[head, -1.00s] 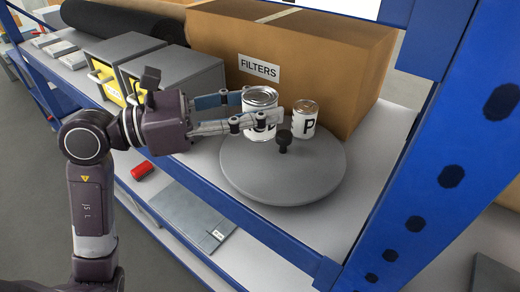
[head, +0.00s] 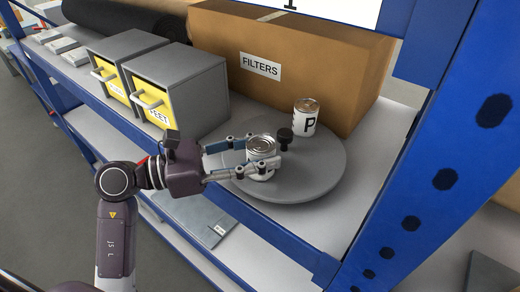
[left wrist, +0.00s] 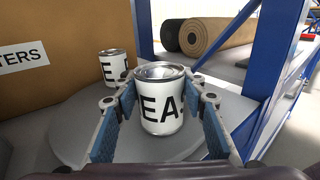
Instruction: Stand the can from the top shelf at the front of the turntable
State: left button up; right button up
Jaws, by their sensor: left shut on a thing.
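My left gripper (head: 270,153) is shut on a white can with a silver lid (head: 261,144), over the front left part of the grey turntable (head: 318,182). In the left wrist view the can (left wrist: 162,108) is upright between the two fingers and shows the black letters "EA". Whether its base touches the turntable, I cannot tell. A second white can (head: 306,118) with a black "P" stands at the back of the turntable, apart from the held one. My right gripper is not in view.
The turntable's dark knob (head: 285,138) is close behind the held can. A cardboard box marked FILTERS (head: 320,65) stands behind. Grey drawer units (head: 190,85) are to the left. A blue shelf upright (head: 430,150) is at the right.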

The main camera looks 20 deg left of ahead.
pick_arm(q)
jog(key=shift+f, duration=0.1)
jog(key=o, duration=1.3)
jog(key=shift+r, duration=0.25)
jog(key=b+v, duration=0.5)
jog(key=v, duration=0.7)
jog(key=shift+f, duration=0.1)
